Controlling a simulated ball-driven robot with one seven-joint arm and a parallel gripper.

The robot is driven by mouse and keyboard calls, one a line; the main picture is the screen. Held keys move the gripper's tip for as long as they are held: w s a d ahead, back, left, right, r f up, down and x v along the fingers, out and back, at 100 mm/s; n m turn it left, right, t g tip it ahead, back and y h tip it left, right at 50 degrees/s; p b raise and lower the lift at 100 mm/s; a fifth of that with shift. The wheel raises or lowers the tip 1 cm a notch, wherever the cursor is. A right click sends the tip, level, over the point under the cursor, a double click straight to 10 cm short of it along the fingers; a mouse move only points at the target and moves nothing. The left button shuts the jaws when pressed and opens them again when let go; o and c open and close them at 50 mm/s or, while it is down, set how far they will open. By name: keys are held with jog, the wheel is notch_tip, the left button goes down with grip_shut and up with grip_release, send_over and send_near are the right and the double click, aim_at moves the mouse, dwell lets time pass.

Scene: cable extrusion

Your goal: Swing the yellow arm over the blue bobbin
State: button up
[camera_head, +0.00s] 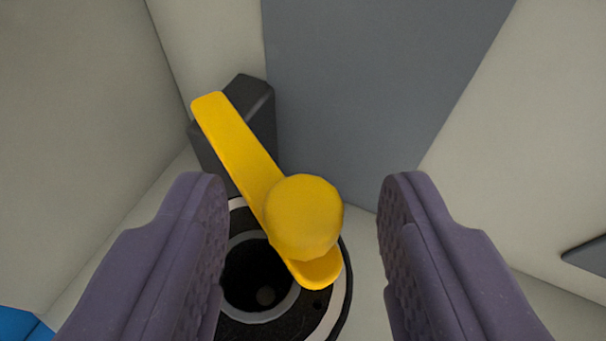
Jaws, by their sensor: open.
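The yellow arm (235,147) runs diagonally from a dark block at upper left down to the lower middle. A round yellow knob (305,216) stands near its lower end. The arm lies over part of a black ring-shaped part with a pale band and a dark central hole (262,280). My gripper (303,200) is open, with one purple finger on each side of the knob. Neither finger visibly touches it. No whole blue bobbin shows; a blue patch (20,325) at the bottom left corner is cut off, and I cannot tell what it is.
The dark block (254,105) stands behind the arm against pale walls. A blue-grey panel (375,85) fills the upper middle. A dark flat piece (588,256) juts in at the right edge. Pale floor shows right of the ring.

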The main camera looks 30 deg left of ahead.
grip_shut()
jog(key=shift+s+a+r+m+t+h+p, duration=0.1)
jog(key=shift+s+a+m+t+h+p, duration=0.25)
jog(key=shift+s+a+m+t+h, duration=0.3)
jog(key=shift+s+a+m+h+p, duration=0.25)
jog(key=shift+m+h+p, duration=0.2)
jog(key=shift+m+h, duration=0.35)
jog(key=shift+s+h, duration=0.1)
jog(key=shift+h, duration=0.15)
grip_release()
